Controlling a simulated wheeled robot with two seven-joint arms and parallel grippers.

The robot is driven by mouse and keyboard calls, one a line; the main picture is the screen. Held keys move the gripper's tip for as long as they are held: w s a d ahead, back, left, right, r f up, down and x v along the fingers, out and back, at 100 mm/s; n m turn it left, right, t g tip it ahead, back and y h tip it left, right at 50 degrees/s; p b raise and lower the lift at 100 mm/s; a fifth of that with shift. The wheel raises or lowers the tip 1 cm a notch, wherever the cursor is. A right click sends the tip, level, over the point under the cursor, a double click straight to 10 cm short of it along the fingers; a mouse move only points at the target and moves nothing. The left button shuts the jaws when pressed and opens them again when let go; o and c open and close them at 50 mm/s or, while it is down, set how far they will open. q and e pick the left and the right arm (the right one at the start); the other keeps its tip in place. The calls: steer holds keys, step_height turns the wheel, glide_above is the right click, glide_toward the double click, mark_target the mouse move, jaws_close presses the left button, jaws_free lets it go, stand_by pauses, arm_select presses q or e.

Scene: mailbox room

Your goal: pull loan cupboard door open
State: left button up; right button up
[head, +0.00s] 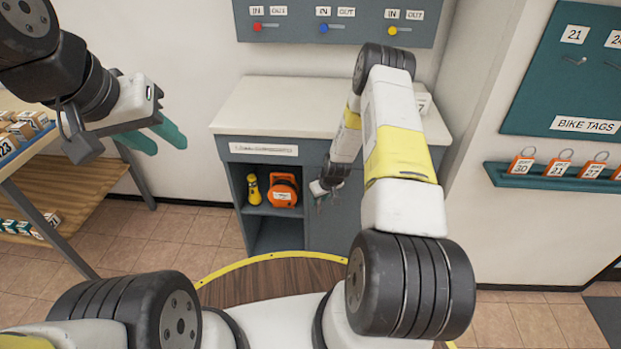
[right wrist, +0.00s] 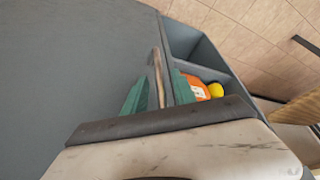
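The loan cupboard (head: 222,165) stands ahead, a grey unit with a pale top and a label strip on its front. Its left part is open to view; a grey door panel (head: 335,228) covers the right part, and it also fills the left of the right wrist view (right wrist: 80,60). My right gripper (head: 323,192) is at the door's left side. In the right wrist view its teal fingers (right wrist: 158,92) are apart, on either side of a thin beige upright bar (right wrist: 157,75), apparently the handle. Slight gaps show beside the bar. My left gripper (head: 160,138) is open and empty, upper left.
A yellow torch (head: 254,189) and an orange case (head: 283,190) sit on the cupboard shelf. A wooden rack (head: 80,187) with boxes stands left. Tiled floor is clear left of the cupboard.

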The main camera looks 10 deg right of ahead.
steer(key=shift+w+f, duration=0.1)
steer(key=shift+f, duration=0.1)
steer(key=shift+c, duration=0.2)
jaws_close()
stand_by(1.2)
